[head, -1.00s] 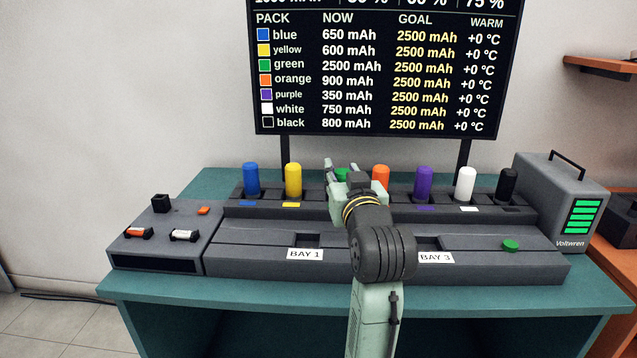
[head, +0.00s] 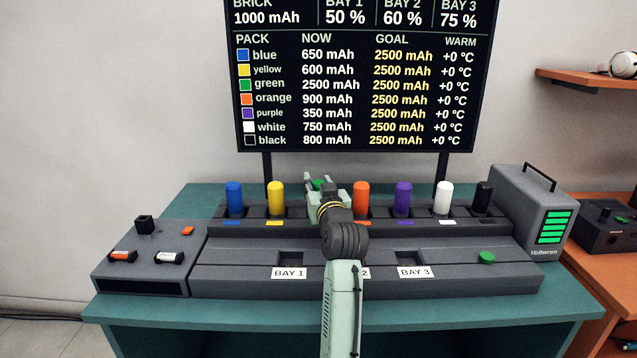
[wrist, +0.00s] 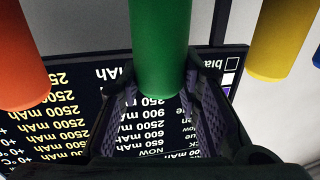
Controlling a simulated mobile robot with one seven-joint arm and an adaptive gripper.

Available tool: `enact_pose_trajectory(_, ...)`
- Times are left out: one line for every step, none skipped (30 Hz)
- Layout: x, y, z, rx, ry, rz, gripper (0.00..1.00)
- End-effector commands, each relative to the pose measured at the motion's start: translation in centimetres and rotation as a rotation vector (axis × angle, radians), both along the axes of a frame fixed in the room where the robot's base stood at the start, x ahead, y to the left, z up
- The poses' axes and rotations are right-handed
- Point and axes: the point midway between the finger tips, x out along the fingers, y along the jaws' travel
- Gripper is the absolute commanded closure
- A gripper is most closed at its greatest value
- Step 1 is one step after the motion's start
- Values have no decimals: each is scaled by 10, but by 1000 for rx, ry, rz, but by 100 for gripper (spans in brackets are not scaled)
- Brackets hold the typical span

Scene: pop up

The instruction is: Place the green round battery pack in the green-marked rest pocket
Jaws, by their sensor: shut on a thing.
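The green battery pack (wrist: 160,45) is a round cylinder between my gripper's two fingers (wrist: 160,90) in the wrist view. My gripper (head: 322,186) is shut on it. In the head view only a bit of the pack's green top (head: 318,184) shows behind the gripper, between the yellow and orange packs. Its top looks about level with theirs. The green-marked rest pocket and the pack's lower end are hidden behind my arm, so I cannot tell whether the pack is seated or above the pocket.
The rack holds blue (head: 234,198), yellow (head: 276,200), orange (head: 361,201), purple (head: 403,199), white (head: 443,200) and black (head: 484,198) packs. The yellow and orange packs stand close beside my gripper. The bay unit (head: 240,258) lies in front, with a green button (head: 487,257).

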Motion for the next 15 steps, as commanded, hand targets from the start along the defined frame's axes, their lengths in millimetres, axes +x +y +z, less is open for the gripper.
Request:
enact_pose_trajectory(-1,0,-1,1,-3,0,100)
enact_pose_trajectory(-1,0,-1,0,-4,0,100)
enact_pose_trajectory(-1,0,-1,0,-5,0,100)
enact_pose_trajectory(-1,0,-1,0,-5,0,100)
enact_pose_trajectory(-1,0,-1,0,-5,0,100)
enact_pose_trajectory(-1,0,-1,0,-4,0,100)
enact_pose_trajectory(-1,0,-1,0,-4,0,100)
enact_pose_trajectory(-1,0,-1,0,-4,0,100)
enact_pose_trajectory(-1,0,-3,1,-4,0,100)
enact_pose_trajectory(-1,0,-4,1,-4,0,100)
enact_pose_trajectory(-1,0,-5,1,-4,0,100)
enact_pose_trajectory(-1,0,-6,0,-2,0,68)
enact_pose_trajectory(-1,0,-5,0,-2,0,66)
enact_pose_trajectory(-1,0,-5,0,-2,0,64)
enact_pose_trajectory(-1,0,-5,0,-2,0,62)
